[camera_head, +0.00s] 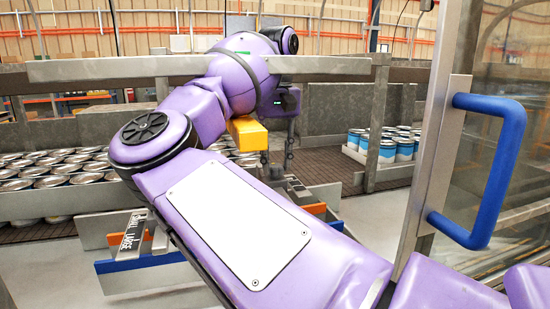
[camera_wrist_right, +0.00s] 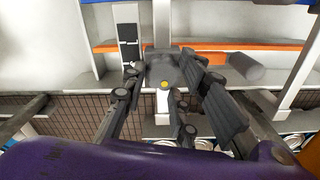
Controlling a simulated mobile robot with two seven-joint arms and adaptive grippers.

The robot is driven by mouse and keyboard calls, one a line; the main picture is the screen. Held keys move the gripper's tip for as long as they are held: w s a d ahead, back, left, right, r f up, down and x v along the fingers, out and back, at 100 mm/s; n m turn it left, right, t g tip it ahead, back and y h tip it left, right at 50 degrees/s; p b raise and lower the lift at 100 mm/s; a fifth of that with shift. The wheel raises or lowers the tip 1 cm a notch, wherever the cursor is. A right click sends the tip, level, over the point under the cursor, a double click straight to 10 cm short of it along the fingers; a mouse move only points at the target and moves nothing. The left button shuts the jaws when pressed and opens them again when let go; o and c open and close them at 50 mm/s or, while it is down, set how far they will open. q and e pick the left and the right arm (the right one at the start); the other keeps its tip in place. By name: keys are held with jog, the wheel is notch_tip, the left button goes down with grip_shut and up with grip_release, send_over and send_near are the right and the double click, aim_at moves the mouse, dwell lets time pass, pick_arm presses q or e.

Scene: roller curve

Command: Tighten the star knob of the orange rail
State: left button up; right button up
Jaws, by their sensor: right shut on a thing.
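The orange rail (camera_head: 118,238) shows low at the left in the head view, and another stretch (camera_head: 315,208) shows to the right of my arm. In the right wrist view the orange rail (camera_wrist_right: 255,45) runs across the top. A dark grey star knob (camera_wrist_right: 165,76) with a yellow centre sits between the fingers of my right gripper (camera_wrist_right: 160,74), which is shut on it. In the head view my right gripper (camera_head: 276,168) is small and dark, and the knob cannot be made out. My left gripper is out of view.
A blue rail (camera_head: 140,262) lies below the orange one, near a SMALL/LARGE scale plate (camera_head: 134,232). Cans (camera_head: 60,170) fill the left conveyor; blue-and-white cans (camera_head: 386,148) stand at right. A door with a blue handle (camera_head: 497,165) is close on the right.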

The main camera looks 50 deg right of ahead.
aim_at(279, 165)
jog(key=shift+s+d+r+m, duration=0.15)
jog(key=shift+d+r+m, duration=0.1)
jog(key=shift+m, duration=0.25)
jog(key=o, duration=1)
jog(key=shift+s+d, duration=0.1)
jog(key=shift+s, duration=0.1)
jog(key=shift+w+f, duration=0.15)
notch_tip(279, 165, up, 12)
